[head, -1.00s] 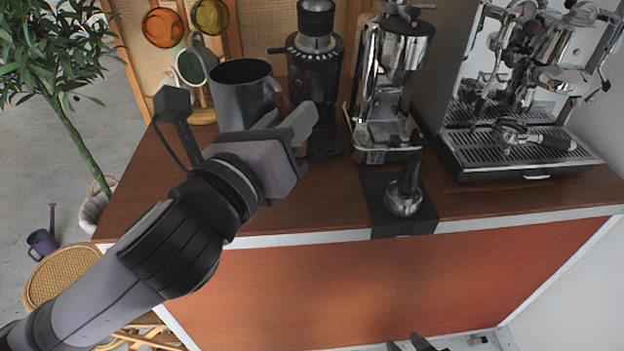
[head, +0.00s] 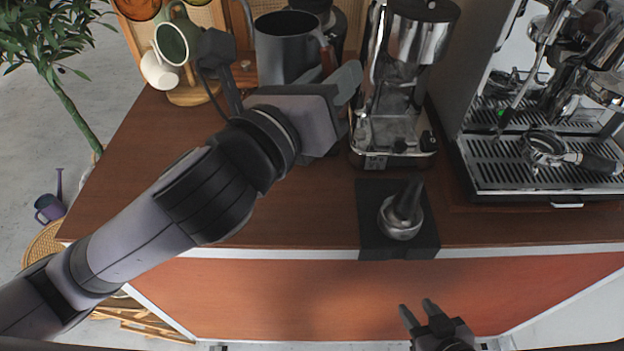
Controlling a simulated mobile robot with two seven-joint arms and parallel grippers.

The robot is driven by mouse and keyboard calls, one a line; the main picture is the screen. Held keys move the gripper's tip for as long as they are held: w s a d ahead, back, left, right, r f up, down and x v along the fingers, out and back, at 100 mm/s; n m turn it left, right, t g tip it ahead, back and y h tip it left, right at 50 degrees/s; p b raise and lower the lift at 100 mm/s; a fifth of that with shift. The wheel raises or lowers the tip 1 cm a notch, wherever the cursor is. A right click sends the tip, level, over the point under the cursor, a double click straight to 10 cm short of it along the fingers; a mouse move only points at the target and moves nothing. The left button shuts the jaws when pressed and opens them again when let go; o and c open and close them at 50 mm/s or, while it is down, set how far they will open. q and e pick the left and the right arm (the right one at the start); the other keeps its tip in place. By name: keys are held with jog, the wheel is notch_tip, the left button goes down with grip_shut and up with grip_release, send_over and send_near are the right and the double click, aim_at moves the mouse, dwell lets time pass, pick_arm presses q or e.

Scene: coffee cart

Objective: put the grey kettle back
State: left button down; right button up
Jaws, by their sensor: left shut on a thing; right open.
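Whether the kettle's base touches the counter is also hidden. My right gripper (head: 418,314) is open and empty, low in front of the counter's orange front panel.
A grinder (head: 400,80) stands right of the kettle, with another dark machine behind the kettle. An espresso machine (head: 520,180) is at right. Mugs (head: 177,42) hang at the left.

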pick_arm(q)
jog(key=shift+f+b, duration=2.1)
jog(key=shift+f, duration=7.45)
jog(key=shift+f, duration=0.2)
jog(key=c, duration=1)
grip_release()
jog(key=shift+a, duration=0.1)
jog(key=shift+o, duration=0.5)
jog(key=shift+s, duration=0.1)
